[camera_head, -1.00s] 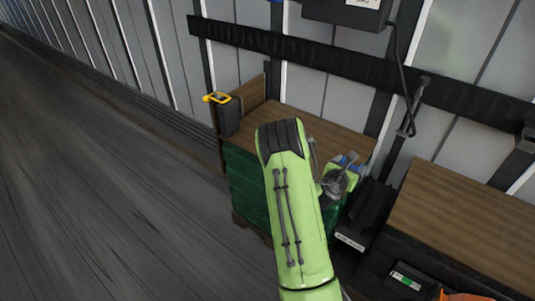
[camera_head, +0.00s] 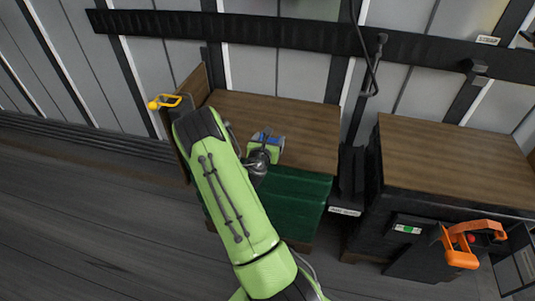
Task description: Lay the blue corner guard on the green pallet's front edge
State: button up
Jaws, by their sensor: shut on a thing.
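The green pallet load (camera_head: 296,205) has dark green sides and a brown wooden top (camera_head: 310,140). My green arm crosses in front of its left part and hides some of the front. My gripper (camera_head: 268,143) is over the top surface, a little behind the front edge. It is shut on the blue corner guard (camera_head: 270,138), of which only a small blue patch shows. My gripper and wrist hide the rest. I cannot tell whether the guard touches the top.
A yellow handle (camera_head: 165,101) stands at the pallet's left end beside a wooden board (camera_head: 193,86). A brown-topped dark unit (camera_head: 455,165) stands to the right, with an orange handle (camera_head: 460,245) at its front. A dark rail runs along the wall. Floor at left is clear.

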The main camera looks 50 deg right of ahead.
jog(key=shift+f+b, duration=0.6)
jog(key=shift+f, duration=1)
jog(key=shift+f+b, duration=0.4)
jog(key=shift+f, duration=0.2)
jog(key=o, duration=1)
jog(key=shift+r, duration=0.15)
jog(key=shift+r+p, duration=0.45)
jog(key=shift+r, duration=0.05)
jog(key=p+v, duration=0.2)
jog(key=v, duration=1)
